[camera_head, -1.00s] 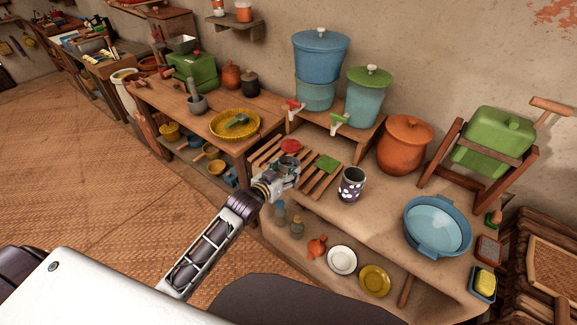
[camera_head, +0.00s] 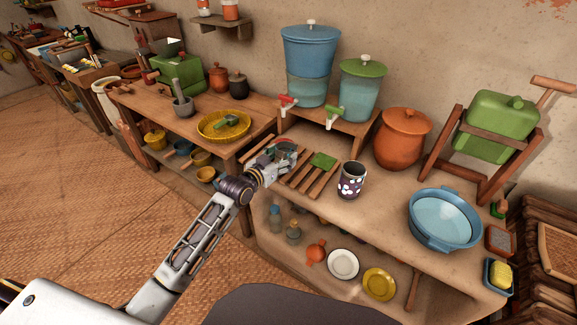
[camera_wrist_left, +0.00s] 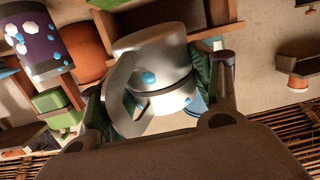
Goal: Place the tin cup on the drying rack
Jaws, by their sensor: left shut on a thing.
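The tin cup (camera_wrist_left: 160,65) is silver-grey with blue dots and a loop handle, and it fills the middle of the left wrist view. My left gripper (camera_head: 284,153) is shut on it, with a finger on either side in the wrist view. In the head view the cup is hard to tell from the gripper. The drying rack (camera_head: 312,182) is a set of wooden slats on the clay counter. My left gripper is over the rack's left part; whether the cup touches the slats I cannot tell. My right gripper is not in view.
A green square (camera_head: 323,160) lies on the rack, and a red item (camera_head: 285,142) is partly hidden behind my gripper. A purple dotted cup (camera_head: 351,180) stands just right of the rack. Water dispensers (camera_head: 308,65) stand behind it. A blue basin (camera_head: 444,219) is farther right.

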